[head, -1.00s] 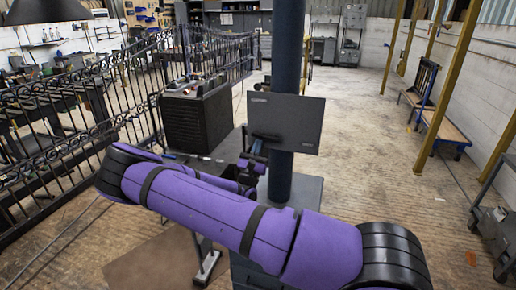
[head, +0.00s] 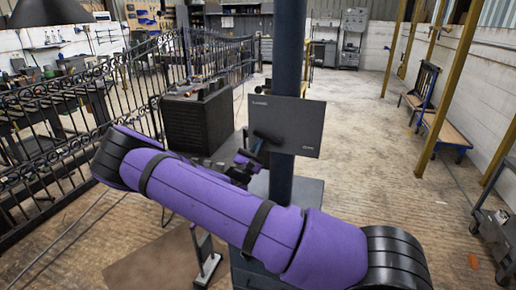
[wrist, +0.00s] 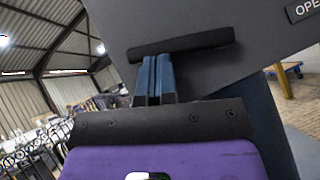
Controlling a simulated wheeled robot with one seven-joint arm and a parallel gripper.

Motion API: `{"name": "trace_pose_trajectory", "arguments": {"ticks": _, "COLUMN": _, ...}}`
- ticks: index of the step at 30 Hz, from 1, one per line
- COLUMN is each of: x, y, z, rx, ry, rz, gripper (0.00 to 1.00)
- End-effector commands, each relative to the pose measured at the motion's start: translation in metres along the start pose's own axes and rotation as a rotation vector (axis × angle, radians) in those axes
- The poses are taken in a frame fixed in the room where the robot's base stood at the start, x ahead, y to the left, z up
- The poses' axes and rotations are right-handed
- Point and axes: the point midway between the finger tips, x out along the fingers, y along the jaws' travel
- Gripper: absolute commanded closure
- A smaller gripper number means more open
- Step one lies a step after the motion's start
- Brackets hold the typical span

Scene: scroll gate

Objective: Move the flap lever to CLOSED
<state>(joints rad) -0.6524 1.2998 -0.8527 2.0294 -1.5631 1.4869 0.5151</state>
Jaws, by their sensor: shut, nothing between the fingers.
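The flap lever (head: 267,137) is a black bar on the front of a grey panel (head: 300,118). In the head view it tilts, left end higher. In the wrist view the lever (wrist: 190,42) crosses above my fingertips, and a label beginning "OPE" (wrist: 306,9) is at the upper right of the panel. The head view shows small labels at the panel's upper left and lower right, too small to read surely. My gripper (head: 257,146) has its blue fingers together and empty (wrist: 156,60), right at the lever's underside. I cannot tell whether they touch it.
A dark post (head: 287,50) carries the panel. A black cabinet (head: 197,120) stands to the left behind my arm, beside an iron railing (head: 60,130). The floor (head: 370,150) to the right is open, with a bench (head: 447,128) by the wall.

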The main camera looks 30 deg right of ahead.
Motion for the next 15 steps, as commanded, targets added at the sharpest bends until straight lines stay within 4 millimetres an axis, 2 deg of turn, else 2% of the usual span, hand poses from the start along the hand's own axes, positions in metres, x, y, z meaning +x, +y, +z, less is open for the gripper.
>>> {"name": "trace_pose_trajectory", "arguments": {"ticks": 15, "x": 0.025, "y": 0.009, "z": 0.025, "rx": 0.345, "ry": -0.001, "rz": -0.345, "gripper": 1.0}}
